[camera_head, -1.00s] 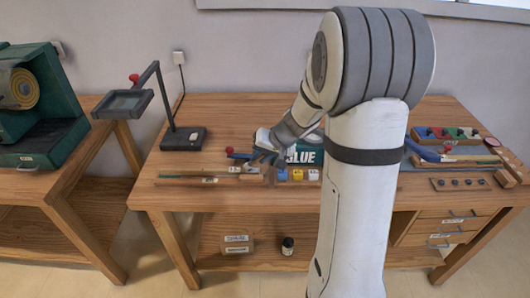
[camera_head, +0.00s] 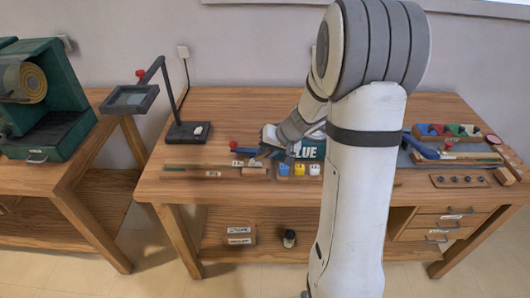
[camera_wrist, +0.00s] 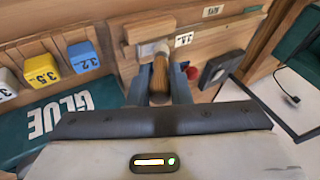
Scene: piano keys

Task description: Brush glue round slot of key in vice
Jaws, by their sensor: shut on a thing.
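My gripper (camera_wrist: 158,88) is shut on a tan, wooden-looking brush handle (camera_wrist: 160,74) with a pale end, seen in the wrist view. In the head view my gripper (camera_head: 277,146) is over the bench beside the green glue item (camera_head: 313,150), which also shows in the wrist view (camera_wrist: 60,115). A long thin wooden key (camera_head: 195,167) lies along the bench to the left, its right end near a small wooden block (camera_head: 257,172). A blue tool with a red knob (camera_head: 233,144), possibly the vice, is partly hidden behind my gripper. The slot and brush tip cannot be made out.
Blue, yellow and white numbered blocks (camera_head: 299,169) stand right of my gripper. A lamp-like stand (camera_head: 188,132) is at the back left. A tray of coloured pieces (camera_head: 447,132) is at the right.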

